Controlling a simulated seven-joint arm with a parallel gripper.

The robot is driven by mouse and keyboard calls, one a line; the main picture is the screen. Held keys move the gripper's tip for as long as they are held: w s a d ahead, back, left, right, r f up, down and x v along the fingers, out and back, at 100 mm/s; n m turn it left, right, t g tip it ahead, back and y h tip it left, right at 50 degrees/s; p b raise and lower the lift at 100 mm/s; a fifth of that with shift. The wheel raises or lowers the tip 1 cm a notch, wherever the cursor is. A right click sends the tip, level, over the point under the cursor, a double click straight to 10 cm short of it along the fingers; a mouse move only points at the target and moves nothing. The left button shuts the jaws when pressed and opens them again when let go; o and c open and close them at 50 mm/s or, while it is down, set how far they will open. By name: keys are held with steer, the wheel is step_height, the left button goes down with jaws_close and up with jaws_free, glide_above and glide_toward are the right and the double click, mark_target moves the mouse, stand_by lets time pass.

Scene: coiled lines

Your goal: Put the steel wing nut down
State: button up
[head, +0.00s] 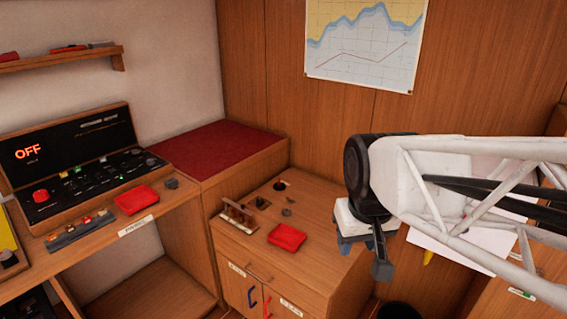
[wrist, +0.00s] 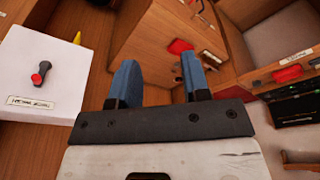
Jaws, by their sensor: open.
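My gripper (wrist: 160,78) is open in the wrist view, its two blue fingers apart with nothing between them. In the head view my gripper (head: 368,258) hangs at the right of the wooden cabinet top, pointing down. I cannot make out the steel wing nut for sure. A small grey piece (head: 287,211) lies on the cabinet top behind the red cloth, and another small grey piece (head: 171,183) lies on the left desk; both are too small to identify.
The cabinet top (head: 325,245) holds a folded red cloth (head: 287,237) and a small wooden rack (head: 237,214). A control panel reading OFF (head: 75,160) stands on the left desk. A white board (wrist: 45,100) with a black-and-red item (wrist: 40,74) is at left in the wrist view.

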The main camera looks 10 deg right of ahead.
steer(key=shift+m, duration=0.3)
steer(key=s, duration=0.2)
steer(key=s+f, duration=0.2)
steer(key=s, duration=0.1)
steer(key=shift+s, duration=0.3)
